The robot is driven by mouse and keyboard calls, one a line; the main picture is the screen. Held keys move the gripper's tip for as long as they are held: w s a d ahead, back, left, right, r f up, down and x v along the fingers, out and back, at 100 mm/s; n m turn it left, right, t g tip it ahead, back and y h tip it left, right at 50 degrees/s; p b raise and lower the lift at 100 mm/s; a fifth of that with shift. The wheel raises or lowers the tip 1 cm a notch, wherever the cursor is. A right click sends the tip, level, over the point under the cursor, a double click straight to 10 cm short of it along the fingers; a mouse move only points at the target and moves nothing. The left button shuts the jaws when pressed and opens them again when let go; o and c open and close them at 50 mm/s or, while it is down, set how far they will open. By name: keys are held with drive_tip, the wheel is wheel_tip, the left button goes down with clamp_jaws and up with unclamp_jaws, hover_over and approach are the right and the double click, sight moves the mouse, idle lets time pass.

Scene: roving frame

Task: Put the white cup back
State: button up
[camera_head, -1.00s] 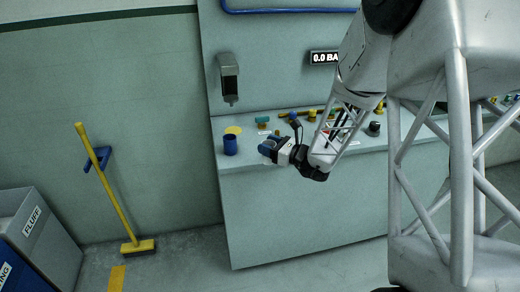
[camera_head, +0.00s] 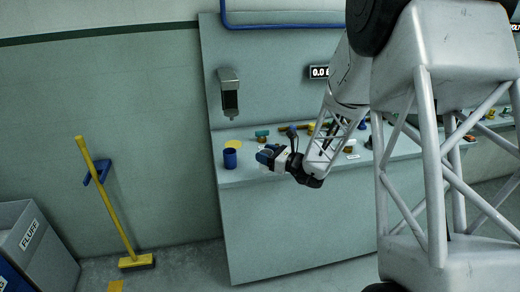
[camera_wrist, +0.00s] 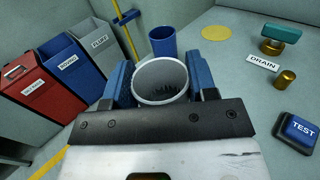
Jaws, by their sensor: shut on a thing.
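The white cup (camera_wrist: 143,83) is between the two blue fingers of my gripper (camera_wrist: 160,76) in the wrist view, its open mouth showing with a dark inside. My gripper is shut on it. In the camera_head view my gripper (camera_head: 267,156) is at the counter's front, right of the blue cup; the white cup is hard to make out there. I cannot tell whether its base touches the counter. A flat yellow disc (camera_wrist: 216,33) lies bare on the counter, behind and right of the blue cup; it also shows in the camera_head view (camera_head: 233,144).
The blue cup (camera_wrist: 162,43) stands just beyond the white cup. To the right are a teal-topped knob (camera_wrist: 280,38), a DRAIN label (camera_wrist: 262,63), a brass knob (camera_wrist: 286,79) and a TEST button (camera_wrist: 297,131). A dispenser (camera_head: 229,90) hangs on the panel above the blue cup.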

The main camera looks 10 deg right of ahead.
drive_tip(key=w+f, duration=0.1)
drive_tip(key=w, duration=1)
drive_tip(key=shift+d, duration=0.25)
drive_tip(key=shift+f, duration=1.75)
drive_tip(key=shift+f, duration=0.15)
drive_tip(key=o, duration=1)
drive_tip(key=v, duration=1.2)
drive_tip(key=shift+r, duration=0.2)
